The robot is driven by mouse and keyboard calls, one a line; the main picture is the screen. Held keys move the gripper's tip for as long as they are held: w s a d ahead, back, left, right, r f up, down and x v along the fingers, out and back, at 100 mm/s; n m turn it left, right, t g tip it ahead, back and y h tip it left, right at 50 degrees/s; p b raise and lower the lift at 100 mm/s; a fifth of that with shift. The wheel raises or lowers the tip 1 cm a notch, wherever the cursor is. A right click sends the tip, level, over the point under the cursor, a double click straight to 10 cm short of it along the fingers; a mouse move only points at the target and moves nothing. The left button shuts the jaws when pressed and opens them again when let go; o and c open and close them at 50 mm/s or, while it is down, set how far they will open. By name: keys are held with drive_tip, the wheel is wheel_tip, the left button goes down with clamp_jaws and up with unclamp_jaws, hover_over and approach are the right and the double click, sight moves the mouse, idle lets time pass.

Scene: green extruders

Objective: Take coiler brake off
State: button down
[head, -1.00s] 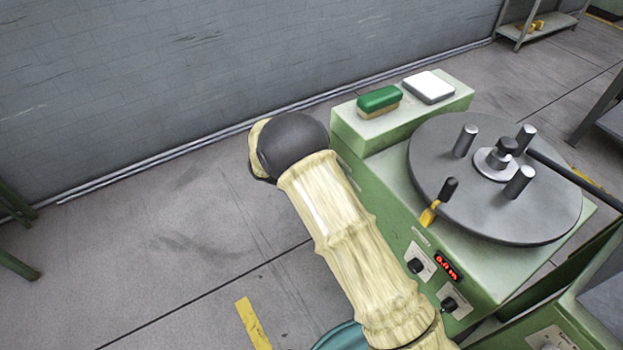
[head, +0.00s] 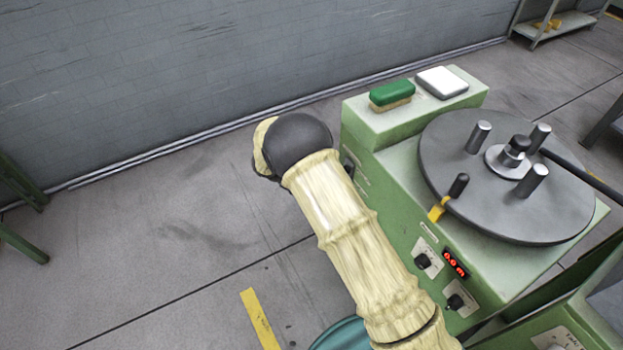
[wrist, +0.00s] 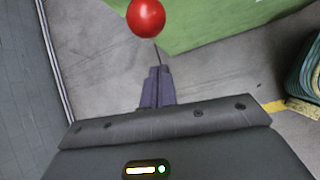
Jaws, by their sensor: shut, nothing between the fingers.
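The coiler is a green machine with a grey round plate (head: 450,210) on top, carrying several metal pegs. A small lever with a black grip (head: 459,185) and yellow base (head: 437,209) stands at the plate's left edge. In the wrist view a red ball knob (wrist: 146,18) appears at the top, in front of the green machine side (wrist: 205,22). A thin dark line runs between it and my gripper (wrist: 158,72). My gripper is shut and empty, its fingertips just below the knob in that picture; I cannot tell the distance. The head view does not show my fingers.
A green brush (head: 391,93) and a white-topped box (head: 442,82) sit on the machine's raised back block. A red display (head: 455,263) and black knobs (head: 422,261) are on its front. A dark bar (head: 585,180) extends right of the plate. Floor (head: 170,240) to the left is clear.

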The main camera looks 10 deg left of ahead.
drive_tip(key=p+v, duration=0.1)
drive_tip(key=v, duration=0.8)
drive_tip(key=shift+s+a+p, duration=0.35)
drive_tip(key=shift+s+p, duration=0.05)
drive_tip(key=shift+d+r, duration=0.1)
drive_tip(key=shift+r, duration=0.05)
drive_tip(key=s+d+r+m+g+y, duration=0.15)
drive_tip(key=d+r+m, duration=0.35)
drive_tip(key=d, duration=0.5)
drive_tip(key=s+d+r+m+g+y, duration=0.1)
drive_tip(key=s+d+r+m+g, duration=0.15)
drive_tip(key=d+m, duration=0.5)
drive_tip(key=s+d+r+m+t+y, duration=0.1)
drive_tip(key=s+d+r+m, duration=0.2)
drive_tip(key=s+d+m, duration=0.4)
drive_tip(key=s+d+r+m+y, duration=0.1)
drive_tip(key=s+d+r+m, duration=0.25)
drive_tip(key=s+d, duration=0.4)
wheel_tip(320, 180, up, 21)
drive_tip(key=d+m+p, duration=0.1)
drive_tip(key=p, duration=2)
drive_tip(key=shift+w+p, duration=0.2)
drive_tip(key=shift+p, duration=0.1)
